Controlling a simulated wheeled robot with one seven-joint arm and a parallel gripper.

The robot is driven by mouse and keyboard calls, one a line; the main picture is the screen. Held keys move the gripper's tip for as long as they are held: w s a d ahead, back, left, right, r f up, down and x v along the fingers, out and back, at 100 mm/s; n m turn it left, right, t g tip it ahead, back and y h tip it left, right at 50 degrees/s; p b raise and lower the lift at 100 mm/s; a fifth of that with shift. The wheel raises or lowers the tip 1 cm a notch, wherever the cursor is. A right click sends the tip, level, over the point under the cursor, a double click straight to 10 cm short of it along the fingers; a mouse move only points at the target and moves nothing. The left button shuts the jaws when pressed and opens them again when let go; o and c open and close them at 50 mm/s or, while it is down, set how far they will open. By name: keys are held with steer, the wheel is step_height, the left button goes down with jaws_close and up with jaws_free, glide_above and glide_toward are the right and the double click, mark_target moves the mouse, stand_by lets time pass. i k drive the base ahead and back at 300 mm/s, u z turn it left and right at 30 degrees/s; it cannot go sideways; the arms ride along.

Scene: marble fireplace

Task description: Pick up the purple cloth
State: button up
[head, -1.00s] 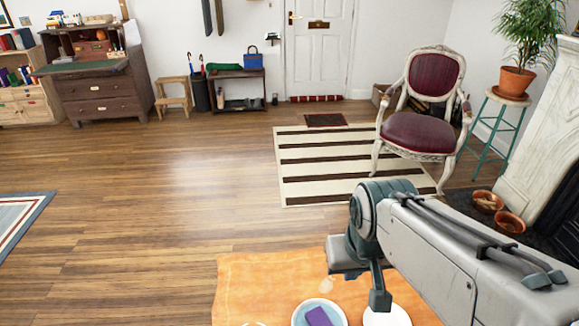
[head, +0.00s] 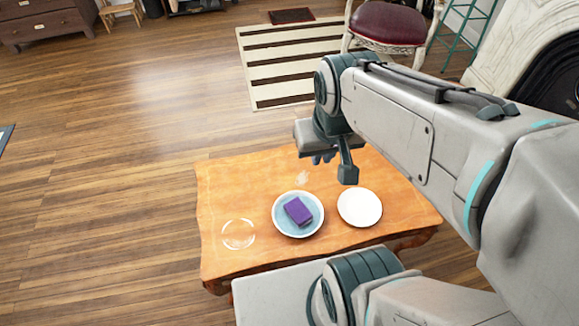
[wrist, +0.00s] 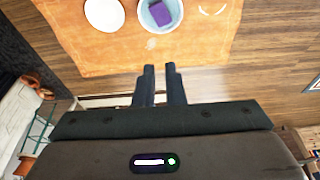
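The purple cloth (head: 298,211) looks like a small folded block. It lies in a light blue dish with a white rim (head: 281,226) on an orange-brown wooden table (head: 225,200). In the wrist view the cloth (wrist: 164,13) is at the top, inside the blue dish (wrist: 147,24). My gripper (wrist: 160,68) shows two dark fingers with a narrow gap between them and nothing in it.
A white plate (head: 360,208) stands right of the dish, close to it. A clear glass item (head: 238,234) is on the left. A red-seated chair (head: 395,24) and a striped rug (head: 275,65) are beyond the table. Open wooden floor lies to the left.

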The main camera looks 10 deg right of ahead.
mark_target(296, 210)
steer(key=z, duration=2.15)
steer(key=k, duration=0.8)
steer(key=u, duration=1.05)
steer(key=i, duration=0.5)
steer(key=z, duration=0.05)
